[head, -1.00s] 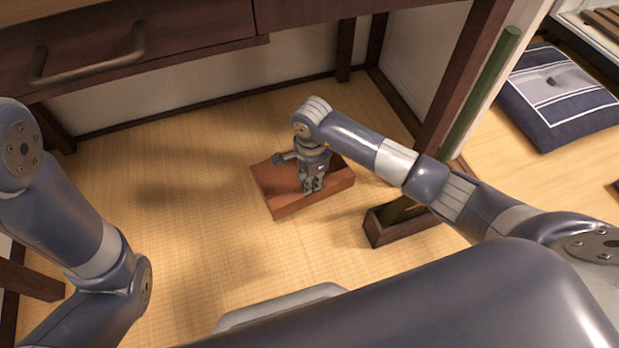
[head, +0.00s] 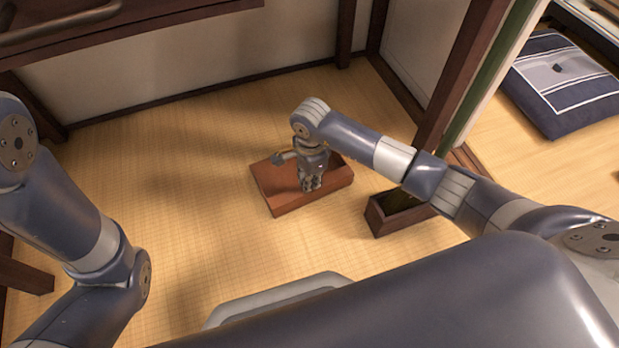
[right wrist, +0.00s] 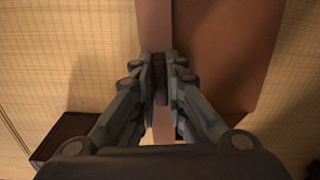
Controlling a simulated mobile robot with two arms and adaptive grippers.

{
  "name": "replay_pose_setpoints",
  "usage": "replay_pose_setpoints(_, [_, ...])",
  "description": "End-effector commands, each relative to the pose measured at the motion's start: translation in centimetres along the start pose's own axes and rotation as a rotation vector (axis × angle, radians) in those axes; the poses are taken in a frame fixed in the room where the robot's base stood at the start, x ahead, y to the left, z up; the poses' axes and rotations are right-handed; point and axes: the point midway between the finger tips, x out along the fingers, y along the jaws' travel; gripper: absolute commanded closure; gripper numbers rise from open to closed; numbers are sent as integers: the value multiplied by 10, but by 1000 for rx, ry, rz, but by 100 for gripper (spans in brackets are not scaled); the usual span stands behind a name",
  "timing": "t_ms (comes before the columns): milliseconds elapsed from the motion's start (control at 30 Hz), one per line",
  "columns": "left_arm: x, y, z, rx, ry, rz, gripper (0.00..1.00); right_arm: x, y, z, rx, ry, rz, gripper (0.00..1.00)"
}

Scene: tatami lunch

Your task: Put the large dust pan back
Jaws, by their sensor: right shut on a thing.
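The large dust pan (head: 277,192), a flat reddish-brown tray shape, is low over the tatami in the middle of the head view. I cannot tell whether it touches the floor. My right gripper (head: 311,184) points down and is shut on the pan. In the right wrist view, my right gripper's fingers (right wrist: 161,78) close on a strip of the dust pan (right wrist: 225,55), whose broad face extends to the right. The fingers partly hide the pan in the head view. My left arm is at the left, but its gripper is out of view.
A drawer desk (head: 110,30) overhangs the far left. A blue cushion (head: 565,80) lies at far right. Tatami left of the pan is clear.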

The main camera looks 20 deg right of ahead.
Motion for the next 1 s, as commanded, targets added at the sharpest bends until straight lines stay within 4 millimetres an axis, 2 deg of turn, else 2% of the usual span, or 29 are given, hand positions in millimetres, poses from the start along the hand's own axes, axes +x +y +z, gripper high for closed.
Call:
replay_pose_setpoints(33, [0,0,0,0,0,0,60,-1,-1,0,0,0,-2,100])
replay_pose_setpoints(67, [0,0,0,0,0,0,60,-1,-1,0,0,0,-2,84])
replay_pose_setpoints(100, [0,0,0,0,0,0,60,-1,-1,0,0,0,-2,75])
replay_pose_setpoints(167, [0,0,0,0,0,0,60,-1,0,0,0,0,-1,65])
replay_pose_setpoints(567, [-1,-1,2,1,-6,-2,60,-5,-1,0,-1,0,-2,65])
replay_pose_setpoints(667, [-1,-1,1,1,-5,-1,60,-18,-1,0,-2,1,-4,65])
replay_pose_setpoints(1000, [0,0,1,0,-2,-1,60,-89,-1,-1,-1,1,-4,65])
